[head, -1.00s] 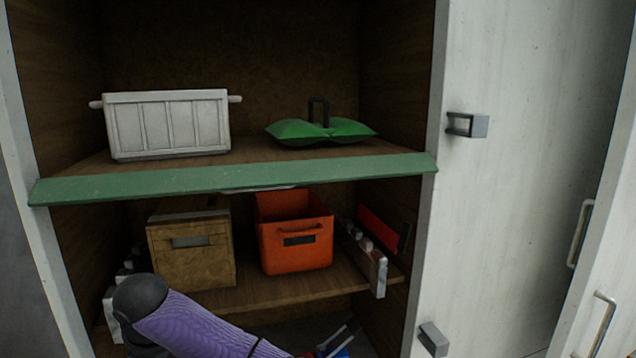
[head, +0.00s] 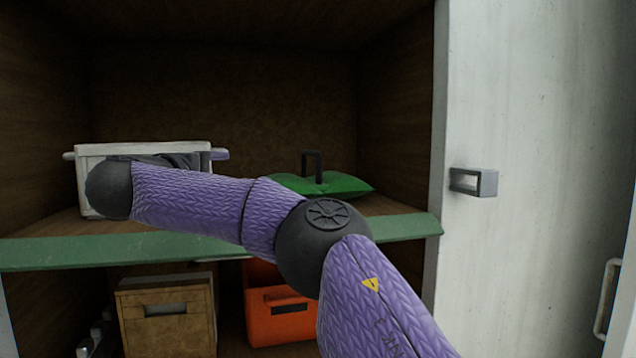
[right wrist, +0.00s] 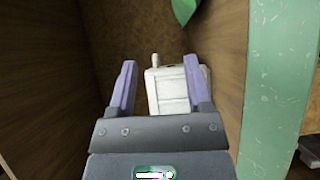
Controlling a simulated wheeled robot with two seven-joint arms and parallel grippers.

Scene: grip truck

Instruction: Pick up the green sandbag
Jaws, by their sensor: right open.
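The green sandbag (head: 345,184) lies on the upper shelf, right of centre, with its dark handle loop standing up. My right arm crosses in front and hides its lower left part. A bit of green, likely the sandbag (right wrist: 184,8), shows at the top edge of the right wrist view. My right gripper (head: 220,154) is mostly hidden behind my arm, at the white crate's side of the shelf and left of the sandbag. In the right wrist view the right gripper (right wrist: 160,68) is open, with nothing held between its purple fingers. My left gripper is out of view.
A white crate (head: 90,160) stands at the left of the upper shelf; it shows beyond the fingers in the wrist view (right wrist: 168,92). The shelf has a green front edge (head: 60,252). Below stand a brown box (head: 168,330) and an orange bin (head: 285,325). A white door (head: 540,100) is at right.

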